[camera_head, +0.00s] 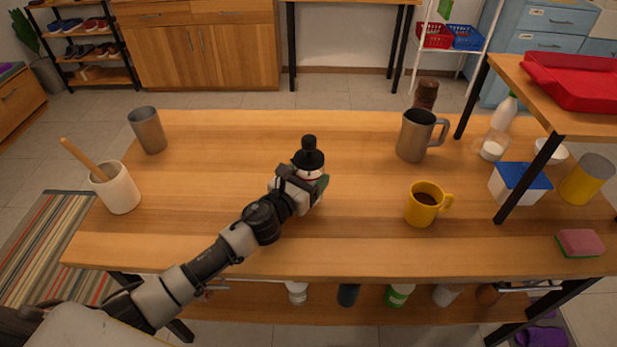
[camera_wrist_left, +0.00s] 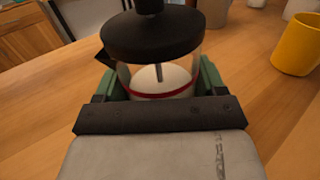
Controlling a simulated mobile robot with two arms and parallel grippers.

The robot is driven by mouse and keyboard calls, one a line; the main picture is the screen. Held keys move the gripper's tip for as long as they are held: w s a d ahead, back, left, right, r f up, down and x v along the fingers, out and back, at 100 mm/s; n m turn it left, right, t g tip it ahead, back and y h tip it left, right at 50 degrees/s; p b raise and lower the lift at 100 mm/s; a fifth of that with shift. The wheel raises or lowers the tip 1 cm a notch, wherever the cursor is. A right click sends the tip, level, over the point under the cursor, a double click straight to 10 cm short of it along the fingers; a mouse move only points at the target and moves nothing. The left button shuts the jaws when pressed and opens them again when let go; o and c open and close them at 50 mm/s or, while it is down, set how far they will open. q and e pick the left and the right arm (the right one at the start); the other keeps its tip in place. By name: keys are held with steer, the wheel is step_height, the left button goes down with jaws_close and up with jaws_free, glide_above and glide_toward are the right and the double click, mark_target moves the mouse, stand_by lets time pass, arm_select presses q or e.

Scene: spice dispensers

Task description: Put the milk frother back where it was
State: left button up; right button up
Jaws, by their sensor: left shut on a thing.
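The milk frother (camera_head: 309,152) is a clear glass jar with a black lid and a black knob on top. In the left wrist view, the frother (camera_wrist_left: 152,38) shows white milk inside, a red ring and a thin rod. My left gripper (camera_head: 308,187) is shut on the jar, with its green finger pads on either side of the glass in the left wrist view (camera_wrist_left: 160,84). The frother is upright over the middle of the wooden table (camera_head: 240,155). Its base is hidden, so I cannot tell whether it touches the tabletop. My right gripper is not in view.
A metal pitcher (camera_head: 411,138) and yellow coffee mug (camera_head: 423,207) stand to the right. A metal cup (camera_head: 147,131) and white crock with a wooden spoon (camera_head: 119,188) stand left. A raised shelf (camera_head: 510,72) overhangs the right end. The tabletop around the frother is clear.

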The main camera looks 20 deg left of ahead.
arm_select(q)
steer(key=shift+r, duration=0.15)
steer(key=o, duration=1.1)
steer(key=shift+f, duration=0.2)
steer(key=shift+r, duration=0.1)
steer(key=shift+r, duration=0.2)
steer(key=b+v, duration=0.1)
steer(key=v, duration=0.9)
steer(key=shift+s+f, duration=0.15)
steer(key=shift+s, duration=0.15)
steer(key=shift+v, duration=0.75)
